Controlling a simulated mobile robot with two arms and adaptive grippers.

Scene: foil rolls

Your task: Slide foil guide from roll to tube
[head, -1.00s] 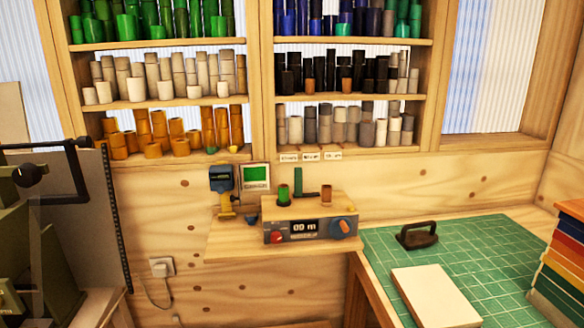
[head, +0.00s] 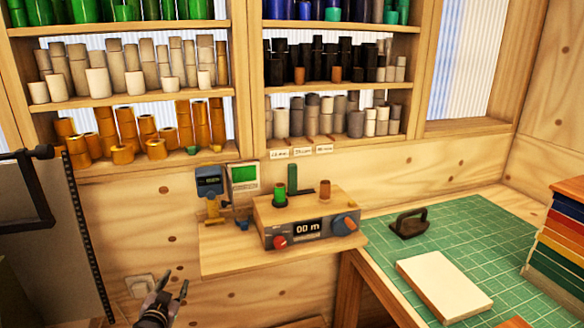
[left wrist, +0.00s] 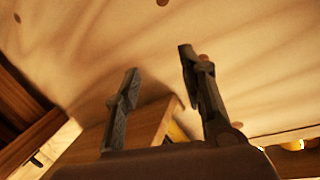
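A small winding machine (head: 309,232) with a red knob, a blue knob and a display reading "00 m" stands on a wooden wall shelf. On its top are a green roll (head: 279,192) at the left, a thin dark green upright piece (head: 294,180), which looks like the foil guide, and a brown tube (head: 324,188) at the right. The guide stands between roll and tube, closer to the roll. My left gripper (head: 176,279) is open and empty, low and left of the shelf. It also shows open in the left wrist view (left wrist: 160,62).
The wooden shelf (head: 222,262) also bears a blue and yellow device (head: 210,190) and a green-screened display (head: 244,177). A green cutting mat (head: 480,235) with a dark iron (head: 410,224) and a pale block (head: 443,282) lies right.

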